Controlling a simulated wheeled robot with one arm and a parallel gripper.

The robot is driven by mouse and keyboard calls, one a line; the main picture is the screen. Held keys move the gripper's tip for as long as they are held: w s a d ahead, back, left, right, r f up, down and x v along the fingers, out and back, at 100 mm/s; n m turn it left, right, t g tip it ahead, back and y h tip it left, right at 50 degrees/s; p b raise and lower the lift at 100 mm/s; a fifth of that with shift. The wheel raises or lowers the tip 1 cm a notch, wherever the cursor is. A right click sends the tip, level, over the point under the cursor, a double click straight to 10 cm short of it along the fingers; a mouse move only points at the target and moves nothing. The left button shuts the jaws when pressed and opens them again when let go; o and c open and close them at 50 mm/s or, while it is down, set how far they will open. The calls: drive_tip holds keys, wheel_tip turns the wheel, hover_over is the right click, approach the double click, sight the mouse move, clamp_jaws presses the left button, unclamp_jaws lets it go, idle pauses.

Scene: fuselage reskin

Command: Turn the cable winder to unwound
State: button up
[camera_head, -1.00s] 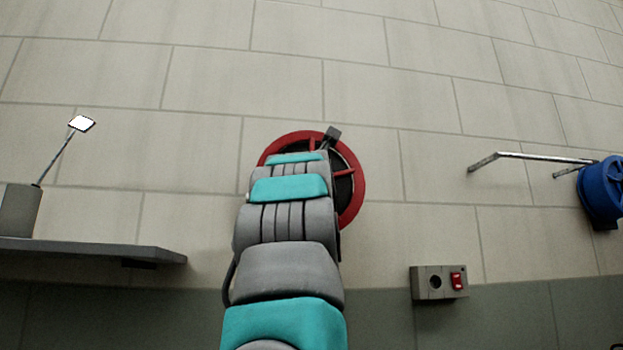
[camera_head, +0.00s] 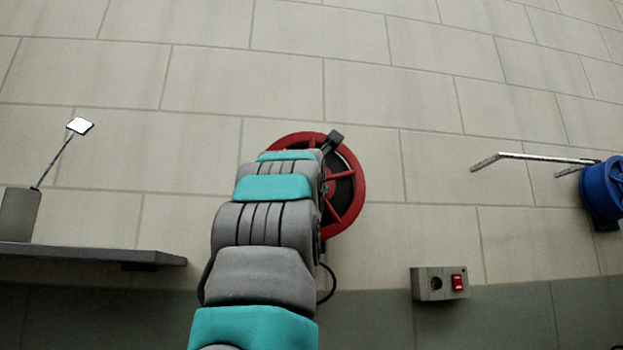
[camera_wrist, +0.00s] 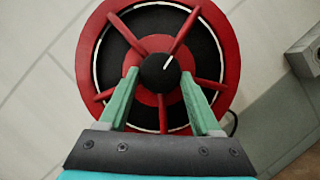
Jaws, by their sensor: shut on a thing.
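The cable winder (camera_head: 352,215) is a red spoked wheel with a dark inside, mounted on the wall behind my arm. In the wrist view the winder (camera_wrist: 223,40) fills the upper middle, with a black round hub knob (camera_wrist: 159,73) that has a white pointer line aimed to the upper right. My gripper (camera_wrist: 159,80) has its two green fingers shut on this knob, one on each side. In the head view my arm hides the gripper, the knob and the left part of the wheel. A dark block (camera_head: 333,141) sits at the wheel's top rim.
A grey wall box with a red switch (camera_head: 458,283) is at lower right. A blue reel (camera_head: 602,188) and a metal bar (camera_head: 540,157) are at far right. A shelf (camera_head: 90,255) with a grey box (camera_head: 18,214) is at left. Wall between winder and bar is clear.

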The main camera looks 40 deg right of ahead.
drive_tip(key=shift+r, duration=0.15)
drive_tip(key=shift+a+r+m+g+p, duration=0.1)
drive_tip(key=shift+m+g+p, duration=0.4)
drive_tip(key=shift+m+p, duration=0.55)
drive_tip(key=shift+r+m+g+p, duration=0.1)
drive_tip(key=shift+m+g+p, duration=0.45)
drive_tip(key=shift+m, duration=0.9)
drive_tip(key=shift+f+m, duration=0.1)
drive_tip(key=shift+m, duration=0.2)
drive_tip(key=o, duration=1.4)
